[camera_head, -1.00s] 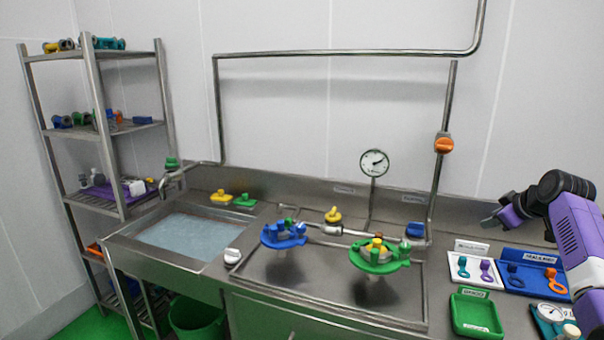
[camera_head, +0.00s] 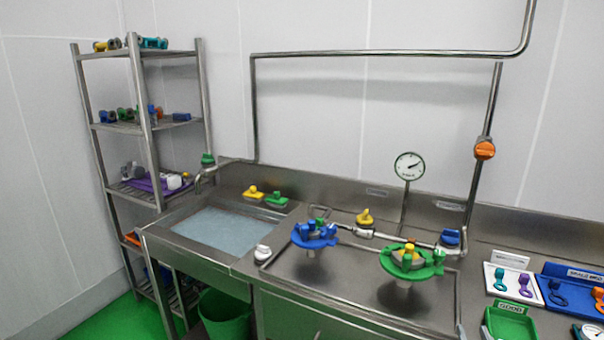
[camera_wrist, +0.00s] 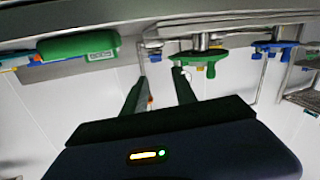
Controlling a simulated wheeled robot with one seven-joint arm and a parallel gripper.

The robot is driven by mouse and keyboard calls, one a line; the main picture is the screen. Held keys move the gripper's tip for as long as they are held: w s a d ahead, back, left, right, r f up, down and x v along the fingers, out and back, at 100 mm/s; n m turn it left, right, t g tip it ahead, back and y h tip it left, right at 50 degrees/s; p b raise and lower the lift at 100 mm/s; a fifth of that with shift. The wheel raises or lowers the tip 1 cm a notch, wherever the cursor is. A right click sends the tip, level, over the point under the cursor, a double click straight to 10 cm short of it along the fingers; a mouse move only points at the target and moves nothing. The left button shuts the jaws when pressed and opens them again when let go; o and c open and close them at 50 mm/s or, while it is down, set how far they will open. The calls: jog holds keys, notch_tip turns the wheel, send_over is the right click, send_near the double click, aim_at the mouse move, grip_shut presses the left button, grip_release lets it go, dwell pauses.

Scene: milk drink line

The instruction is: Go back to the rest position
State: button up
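My gripper (camera_wrist: 160,78) shows only in the wrist view, which looks upside down. Its two dark fingers stand apart with nothing held between them. They point toward the counter side, apart from the green valve piece (camera_wrist: 202,56) and the green tray (camera_wrist: 80,45) seen beyond them. In the head view my arm and gripper are out of frame. There the green valve piece (camera_head: 412,262) and the blue valve piece (camera_head: 313,236) stand over the steel worktop (camera_head: 350,290).
A water-filled sink (camera_head: 220,232) is at the left of the counter, beside a steel shelf rack (camera_head: 145,130). A pressure gauge (camera_head: 409,165) and an orange-handled pipe valve (camera_head: 485,149) stand behind. A green tray (camera_head: 512,323), white tray (camera_head: 513,284) and blue tray (camera_head: 575,289) lie at right.

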jog(key=s+a+y, duration=0.1)
jog(key=s+a, duration=0.5)
jog(key=s, duration=0.8)
jog(key=s+a+r+n+g+y, duration=0.1)
jog(key=s+a+y, duration=0.1)
jog(key=s+a, duration=0.5)
jog(key=s+a+r+n+y, duration=0.1)
jog(key=s+a, duration=0.6)
jog(key=s, duration=1.3)
jog(key=shift+s+a+r+g+y, duration=0.2)
jog(key=shift+s+g+y, duration=0.2)
jog(key=shift+y, duration=0.3)
